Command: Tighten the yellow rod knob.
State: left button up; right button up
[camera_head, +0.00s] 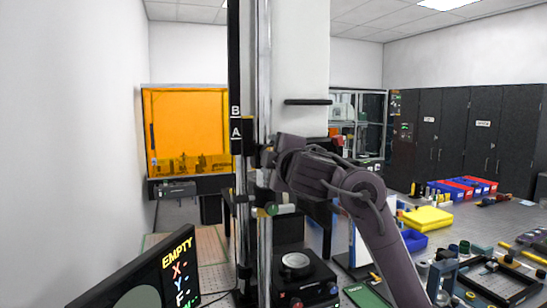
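A tall chrome rod (264,80) stands beside a black upright (235,60) marked B and A. My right arm comes in from the lower right, and its gripper (266,160) is at the chrome rod, around the height of the A mark. The fingers are small and dark against the rod, so I cannot tell whether they are open or shut. I cannot clearly make out the yellow rod knob; it may be hidden by the gripper. A pale cylinder with a green end (284,209) sits lower on the rod. My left gripper is not in view.
A screen reading EMPTY (150,272) is at lower left. An orange-windowed enclosure (188,120) is behind.

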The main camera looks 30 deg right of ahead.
jog(key=v, duration=0.7)
jog(key=shift+s+a+p, duration=0.15)
jog(key=shift+s+p, duration=0.25)
jog(key=shift+p, duration=0.05)
